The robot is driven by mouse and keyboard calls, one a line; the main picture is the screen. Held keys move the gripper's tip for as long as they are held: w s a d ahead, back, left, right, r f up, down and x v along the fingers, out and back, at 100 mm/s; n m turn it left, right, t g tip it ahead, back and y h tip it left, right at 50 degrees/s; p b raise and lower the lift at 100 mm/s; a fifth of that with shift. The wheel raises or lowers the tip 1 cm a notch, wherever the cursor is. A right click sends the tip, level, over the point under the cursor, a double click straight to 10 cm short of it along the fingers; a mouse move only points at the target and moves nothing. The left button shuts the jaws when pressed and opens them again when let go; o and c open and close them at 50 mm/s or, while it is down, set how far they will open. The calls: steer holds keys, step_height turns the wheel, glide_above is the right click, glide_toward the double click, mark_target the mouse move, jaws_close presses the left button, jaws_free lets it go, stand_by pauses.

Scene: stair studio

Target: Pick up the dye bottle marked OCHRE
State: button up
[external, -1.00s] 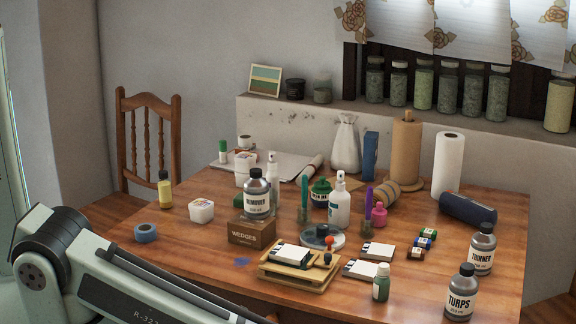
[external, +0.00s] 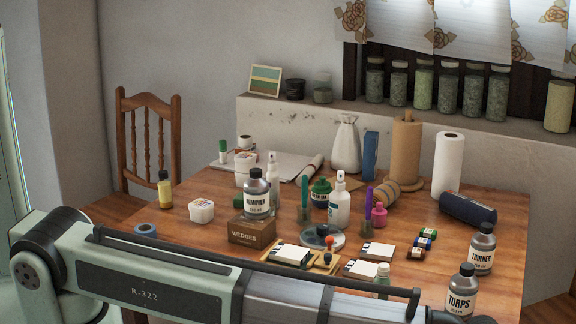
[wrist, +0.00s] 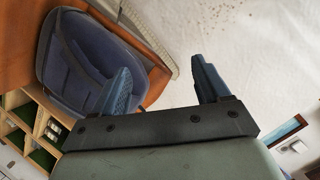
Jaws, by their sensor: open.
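No label reading OCHRE can be made out in any view. A small yellow bottle with a dark cap (external: 165,190) stands upright at the left of the wooden table (external: 185,222); its marking is too small to read. Small labelled bottles lie at the right, one green-ended (external: 428,233) and one brown (external: 416,254), also unreadable. A green bottle (external: 381,284) is partly hidden behind my arm. My gripper (wrist: 163,70) is open and empty in the wrist view, apart from the table things. It is outside the external view.
Bottles marked REMOVER (external: 257,195), THINNER (external: 482,250) and TURPS (external: 461,292) stand on the table. A WEDGES box (external: 250,232) is under REMOVER. Blue tape (external: 145,230) and a white tub (external: 201,211) are near the yellow bottle. The wrist view shows a blue-cushioned chair (wrist: 75,65) and shelving (wrist: 30,125).

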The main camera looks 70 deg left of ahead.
steer(key=w+a+r+n+y, duration=0.1)
steer(key=w+a+r+y, duration=0.15)
steer(key=a, duration=1.05)
steer(key=w+a+r+n+y, duration=0.2)
steer(key=w+a, duration=0.1)
steer(key=a, duration=0.9)
steer(key=w+a+r+n+y, duration=0.1)
steer(key=w+a+r+y, duration=0.15)
steer(key=a, duration=1.05)
steer(key=s+a+r+n+g+y, duration=0.1)
steer(key=s+a+r+n+y, duration=0.15)
steer(key=a, duration=0.85)
steer(key=s+a+r+n+g+y, duration=0.1)
steer(key=s+a+g, duration=0.15)
steer(key=a, duration=0.75)
steer(key=s+a+r+n+g+y, duration=0.1)
steer(key=s+a+r+n+y, duration=0.15)
steer(key=a, duration=0.85)
steer(key=s+a+n+g, duration=0.1)
steer(key=s+a+n, duration=0.1)
steer(key=s+a, duration=0.35)
steer(key=s+a+n+g, duration=0.1)
steer(key=s+a+n, duration=0.15)
steer(key=a, duration=0.55)
steer(key=n+g+h, duration=0.5)
steer(key=n, duration=1.2)
glide_above(163, 172)
steer(key=shift+t, duration=0.25)
steer(key=shift+f, duration=6.6)
